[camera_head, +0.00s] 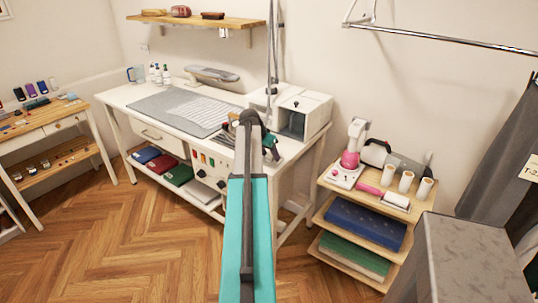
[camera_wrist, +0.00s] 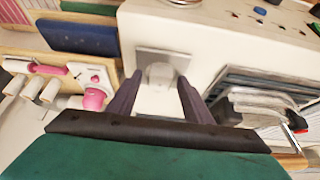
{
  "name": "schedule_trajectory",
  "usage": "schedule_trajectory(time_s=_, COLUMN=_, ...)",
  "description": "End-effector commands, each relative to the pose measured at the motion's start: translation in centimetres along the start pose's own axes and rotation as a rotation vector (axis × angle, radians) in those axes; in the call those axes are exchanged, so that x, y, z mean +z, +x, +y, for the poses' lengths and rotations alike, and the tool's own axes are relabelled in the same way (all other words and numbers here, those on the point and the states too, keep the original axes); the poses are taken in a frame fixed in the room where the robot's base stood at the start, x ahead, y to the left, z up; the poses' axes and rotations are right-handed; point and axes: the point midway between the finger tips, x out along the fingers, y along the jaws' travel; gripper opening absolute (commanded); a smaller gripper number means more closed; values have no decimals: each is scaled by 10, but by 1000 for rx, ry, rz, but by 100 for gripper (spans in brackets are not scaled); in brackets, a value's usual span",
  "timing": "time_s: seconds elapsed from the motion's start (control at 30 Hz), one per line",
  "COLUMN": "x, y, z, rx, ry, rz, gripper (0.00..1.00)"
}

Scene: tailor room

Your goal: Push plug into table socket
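In the wrist view, the table socket (camera_wrist: 145,60) is a grey square plate on the white front panel of the table unit. A rounded whitish shape, which looks like the plug (camera_wrist: 160,74), sits in front of the plate. I cannot tell how deep it is in. My gripper (camera_wrist: 160,84) has its two dark fingers apart, one on each side of this shape, with visible gaps. In the head view, my arm reaches to the right end of the white worktable (camera_head: 145,110), and my gripper (camera_head: 272,154) is mostly hidden behind it. Socket and plug are hidden there.
An iron (camera_wrist: 258,106) stands right of my fingers in the wrist view. A wooden shelf cart (camera_head: 365,205) with a pink-and-white device (camera_head: 350,160) and white spools is at the right. A grey block (camera_head: 465,255) stands nearer. The floor at left is clear.

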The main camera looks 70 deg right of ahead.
Motion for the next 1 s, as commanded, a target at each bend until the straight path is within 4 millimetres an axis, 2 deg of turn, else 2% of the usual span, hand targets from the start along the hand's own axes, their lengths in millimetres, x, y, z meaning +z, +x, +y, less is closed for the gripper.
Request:
schedule_trajectory(time_s=0.37, x=0, y=-1, z=0, rx=0, ry=0, rz=0, gripper=49)
schedule_trajectory(time_s=0.53, x=0, y=-8, z=0, rx=-1, ry=0, rz=1, gripper=49)
schedule_trajectory(time_s=0.77, x=1, y=-31, z=0, rx=-2, ry=0, rz=2, gripper=49)
schedule_trajectory(time_s=1.0, x=1, y=-62, z=0, rx=-1, ry=0, rz=2, gripper=49)
